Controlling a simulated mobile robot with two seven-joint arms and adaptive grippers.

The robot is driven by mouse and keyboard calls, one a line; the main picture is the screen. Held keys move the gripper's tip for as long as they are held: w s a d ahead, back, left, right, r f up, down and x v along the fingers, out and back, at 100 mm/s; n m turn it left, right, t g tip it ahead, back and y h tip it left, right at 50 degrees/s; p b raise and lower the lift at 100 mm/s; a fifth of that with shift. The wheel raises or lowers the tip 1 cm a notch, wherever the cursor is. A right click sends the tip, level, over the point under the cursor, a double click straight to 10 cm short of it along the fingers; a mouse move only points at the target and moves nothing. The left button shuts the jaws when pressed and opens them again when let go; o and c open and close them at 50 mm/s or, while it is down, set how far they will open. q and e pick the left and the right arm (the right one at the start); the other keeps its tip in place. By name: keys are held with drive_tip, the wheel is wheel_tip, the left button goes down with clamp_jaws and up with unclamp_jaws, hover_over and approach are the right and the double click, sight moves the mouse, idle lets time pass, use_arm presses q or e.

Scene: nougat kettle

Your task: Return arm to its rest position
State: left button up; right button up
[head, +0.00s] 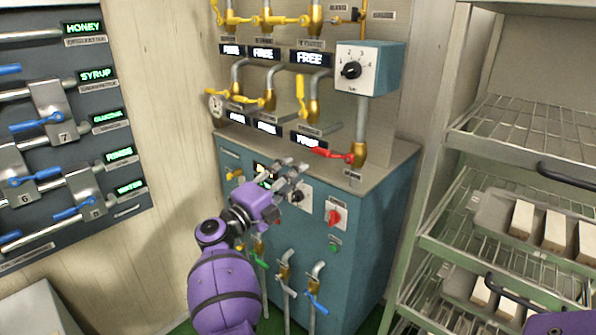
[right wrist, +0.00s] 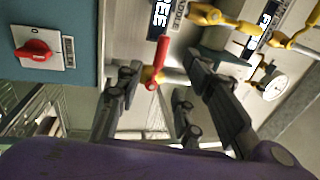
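My right gripper (head: 286,168) is in front of the upper front of the blue kettle cabinet (head: 372,215), on the purple arm rising from the bottom of the head view. Its grey fingers are spread apart with nothing between them. In the right wrist view the fingers (right wrist: 165,65) are also apart. The red valve lever (head: 333,153) sits above and right of the fingertips in the head view. In the right wrist view the red lever (right wrist: 161,60) appears beyond the gap between the fingers. My left gripper does not show.
A red rotary switch (head: 334,216) and a green button (head: 333,247) are right of the gripper. Yellow-handled pipes (head: 268,100) are above. A wire rack (head: 520,125) stands right, a labelled dispenser panel (head: 65,135) left.

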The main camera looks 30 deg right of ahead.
idle(0.4)
drive_tip(key=w+a+r+n+t+y, duration=0.55)
drive_tip(key=a+r+n+t, duration=0.2)
drive_tip(key=n+t, duration=0.45)
drive_tip(key=s+a+f+n+y+p, duration=0.2)
drive_tip(key=s+f+n+y, duration=0.35)
drive_tip(key=f+n, duration=0.2)
drive_tip(key=s+a+f+n+y+p, duration=0.1)
drive_tip(key=s+a+f+n+y, duration=0.1)
drive_tip(key=s+f+n+y, duration=0.4)
drive_tip(key=s+f+n+g+y+p, duration=0.3)
drive_tip(key=s+f+n+g, duration=0.25)
drive_tip(key=s+f, duration=1.3)
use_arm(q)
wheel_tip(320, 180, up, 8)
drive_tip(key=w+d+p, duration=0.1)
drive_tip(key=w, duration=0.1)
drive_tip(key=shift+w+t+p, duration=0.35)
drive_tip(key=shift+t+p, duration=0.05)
use_arm(e)
drive_tip(key=s+d+f+g, duration=0.1)
drive_tip(key=s+f, duration=0.4)
drive_tip(key=s, duration=0.8)
drive_tip(key=s+d+f+g+h, duration=0.1)
drive_tip(key=s+f+g, duration=0.3)
drive_tip(key=s, duration=0.9)
drive_tip(key=shift+f+n+g, duration=0.3)
drive_tip(key=shift+f+g, duration=0.05)
drive_tip(key=shift+f, duration=0.05)
